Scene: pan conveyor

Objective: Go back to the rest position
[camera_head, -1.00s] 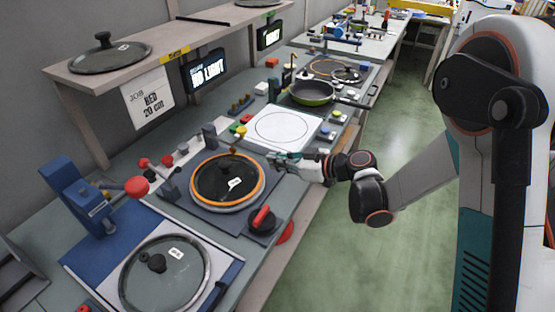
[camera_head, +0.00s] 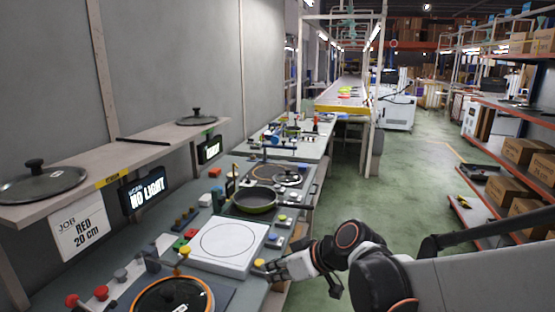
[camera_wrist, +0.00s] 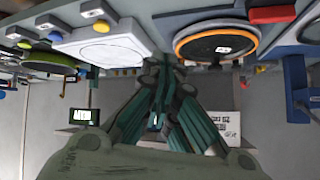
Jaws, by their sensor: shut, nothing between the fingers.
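My gripper (camera_head: 264,267) is shut and empty. In the head view it is at the near edge of the workbench, beside the right corner of the white square plate (camera_head: 232,243), with my arm reaching in from the right. I cannot tell whether it touches the bench. In the wrist view my closed fingers (camera_wrist: 165,80) point towards the bench, between the white plate (camera_wrist: 105,45) and the orange-rimmed round pan (camera_wrist: 217,43). The same orange-rimmed pan (camera_head: 172,298) is cut off at the bottom of the head view.
A green pan (camera_head: 254,201) sits further along the bench. A shelf (camera_head: 150,152) above holds lids (camera_head: 38,184). The green floor (camera_head: 410,190) right of the bench is open; racks with boxes (camera_head: 525,152) stand far right.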

